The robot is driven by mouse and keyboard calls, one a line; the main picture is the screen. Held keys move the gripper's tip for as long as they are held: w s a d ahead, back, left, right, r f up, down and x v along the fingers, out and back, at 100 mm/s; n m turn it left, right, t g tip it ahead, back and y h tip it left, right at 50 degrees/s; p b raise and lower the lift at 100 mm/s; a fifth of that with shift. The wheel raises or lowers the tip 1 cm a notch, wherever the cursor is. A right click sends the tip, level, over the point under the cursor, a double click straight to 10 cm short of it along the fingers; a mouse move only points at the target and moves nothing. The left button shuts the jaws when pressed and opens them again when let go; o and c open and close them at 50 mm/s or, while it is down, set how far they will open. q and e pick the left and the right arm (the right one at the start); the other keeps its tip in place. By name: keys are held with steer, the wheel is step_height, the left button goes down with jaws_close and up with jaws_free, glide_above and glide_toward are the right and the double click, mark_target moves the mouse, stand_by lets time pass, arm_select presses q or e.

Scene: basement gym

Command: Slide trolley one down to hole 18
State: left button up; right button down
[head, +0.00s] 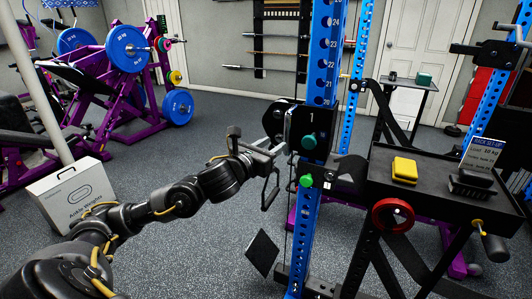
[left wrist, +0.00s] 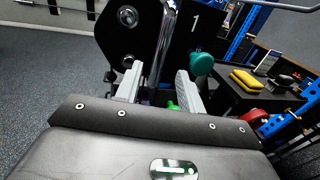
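Trolley one (head: 306,118), a black plate marked 1, sits on the blue numbered upright (head: 325,50), just below the number 20. Its teal knob (head: 309,142) is on its front; the hole numbers behind it are hidden. In the left wrist view the trolley (left wrist: 118,40) fills the top middle, with the teal knob (left wrist: 202,64) on the right. My left gripper (head: 270,151) is at the trolley's left side. In the wrist view its two fingers (left wrist: 159,78) stand apart with a chrome bar (left wrist: 165,45) between them; contact is not clear. My right gripper is out of view.
A green knob (head: 306,181) sits on a black bracket below the trolley. A black tray (head: 432,178) on the right holds a yellow block (head: 404,169) and a sign (head: 482,152); a red ring (head: 393,215) is below. A white box (head: 72,195) stands left.

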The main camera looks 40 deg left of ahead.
arm_select(q)
steer(key=s, duration=0.2)
steer(key=shift+s, duration=0.3)
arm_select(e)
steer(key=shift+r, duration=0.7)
